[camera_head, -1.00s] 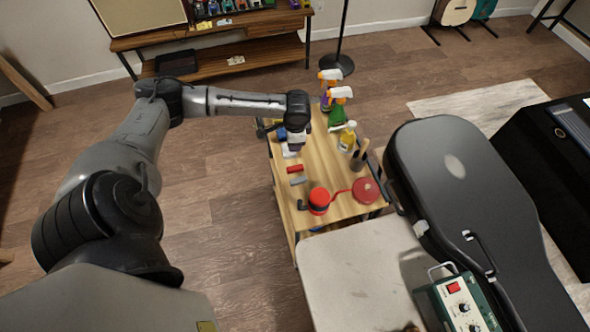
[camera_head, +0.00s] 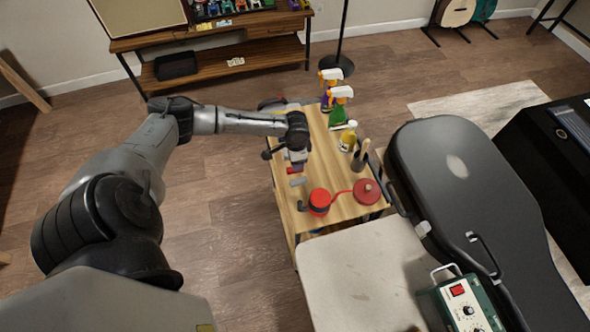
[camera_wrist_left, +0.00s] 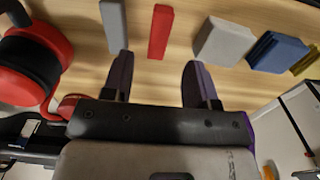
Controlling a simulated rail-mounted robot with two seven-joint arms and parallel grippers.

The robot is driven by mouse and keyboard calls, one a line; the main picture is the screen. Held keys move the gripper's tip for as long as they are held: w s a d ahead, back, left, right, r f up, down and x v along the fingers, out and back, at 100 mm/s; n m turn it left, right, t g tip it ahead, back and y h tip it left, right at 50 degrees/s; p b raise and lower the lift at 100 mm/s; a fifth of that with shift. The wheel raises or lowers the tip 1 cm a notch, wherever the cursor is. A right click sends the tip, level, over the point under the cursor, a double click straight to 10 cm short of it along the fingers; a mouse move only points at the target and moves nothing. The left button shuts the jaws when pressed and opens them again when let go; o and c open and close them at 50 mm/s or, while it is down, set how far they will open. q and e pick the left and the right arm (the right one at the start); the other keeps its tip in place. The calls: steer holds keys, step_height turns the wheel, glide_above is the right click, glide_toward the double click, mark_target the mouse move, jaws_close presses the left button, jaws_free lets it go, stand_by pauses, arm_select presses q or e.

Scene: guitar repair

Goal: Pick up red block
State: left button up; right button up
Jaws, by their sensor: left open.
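The red block (camera_head: 293,170) is a small flat bar on the wooden cart top, partly covered by my left gripper in the head view. It also shows whole in the left wrist view (camera_wrist_left: 160,32), lying beyond my fingertips and in line with the gap between them. My left gripper (camera_wrist_left: 158,70) is open and empty, with its two dark purple fingers apart. In the head view my left gripper (camera_head: 298,161) hangs over the cart top close to the red block. My right gripper is not in view.
A grey block (camera_wrist_left: 114,26) lies left of the red one; a larger pale grey block (camera_wrist_left: 224,42) and a blue block (camera_wrist_left: 276,52) lie right. A red and black round object (camera_head: 319,201), a red disc (camera_head: 367,191) and spray bottles (camera_head: 338,108) stand on the cart (camera_head: 325,165).

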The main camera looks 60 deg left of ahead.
arm_select(q)
steer(key=shift+s+d+f+b, duration=0.15)
steer(key=shift+f+b, duration=0.4)
steer(key=shift+f, duration=2)
steer(key=shift+c, duration=0.4)
jaws_close()
